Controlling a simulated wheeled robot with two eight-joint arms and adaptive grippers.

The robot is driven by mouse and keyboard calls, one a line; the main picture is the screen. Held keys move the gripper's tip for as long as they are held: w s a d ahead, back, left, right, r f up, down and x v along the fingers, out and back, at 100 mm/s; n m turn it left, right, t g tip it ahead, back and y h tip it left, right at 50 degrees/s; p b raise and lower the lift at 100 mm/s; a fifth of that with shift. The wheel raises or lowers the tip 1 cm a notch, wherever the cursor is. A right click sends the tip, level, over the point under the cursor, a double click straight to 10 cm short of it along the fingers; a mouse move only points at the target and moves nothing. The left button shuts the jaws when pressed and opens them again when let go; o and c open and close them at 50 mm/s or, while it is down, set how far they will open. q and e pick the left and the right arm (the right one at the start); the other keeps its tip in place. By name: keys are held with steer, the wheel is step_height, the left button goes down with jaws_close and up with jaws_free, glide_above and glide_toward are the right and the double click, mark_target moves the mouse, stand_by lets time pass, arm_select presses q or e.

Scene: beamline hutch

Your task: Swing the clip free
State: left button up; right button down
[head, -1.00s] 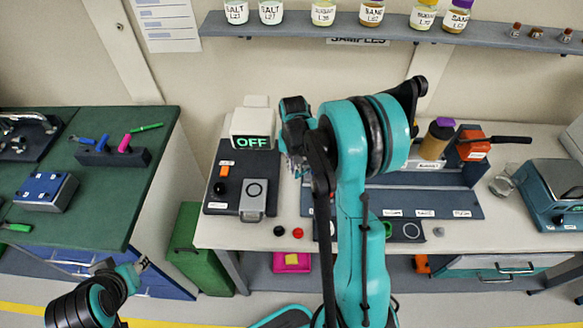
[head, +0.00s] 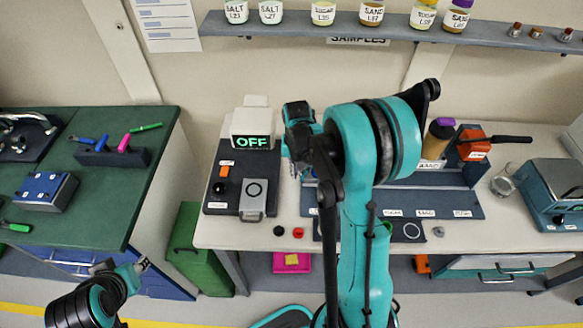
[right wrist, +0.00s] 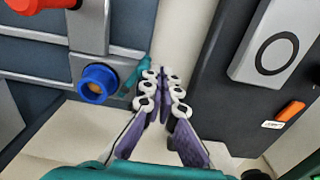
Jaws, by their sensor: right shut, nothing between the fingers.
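No part is plainly a clip; I cannot tell which one it is. In the right wrist view, a small teal piece (right wrist: 137,76) shows just left of my right fingertips; I cannot tell if they touch. A blue ringed knob (right wrist: 97,83) sits left of it on a grey fixture (right wrist: 35,55), below a red part (right wrist: 40,5). My right gripper (right wrist: 164,75) is shut and empty, over the pale gap between fixture and dark panel. In the head view, my right gripper (head: 298,170) hangs there, mostly hidden by my arm. My left gripper (head: 143,264) is low at the left, too small to read.
A dark panel (head: 215,205) with a box reading OFF (head: 252,130) stands left of my right gripper. A red block with a black handle (head: 473,148), a brown purple-capped bottle (head: 438,138) and a glass (head: 502,180) stand to the right. A jar shelf (head: 300,25) runs above.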

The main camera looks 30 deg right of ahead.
steer(key=shift+s, duration=0.1)
steer(key=shift+s+d, duration=0.2)
steer(key=shift+s, duration=0.4)
steer(key=shift+s+d, duration=0.1)
steer(key=shift+s, duration=0.1)
stand_by(0.3)
step_height(320, 180, up, 7)
steer(key=a+p, duration=0.1)
steer(key=p, duration=0.3)
steer(key=shift+w+p, duration=0.3)
steer(key=shift+w, duration=0.05)
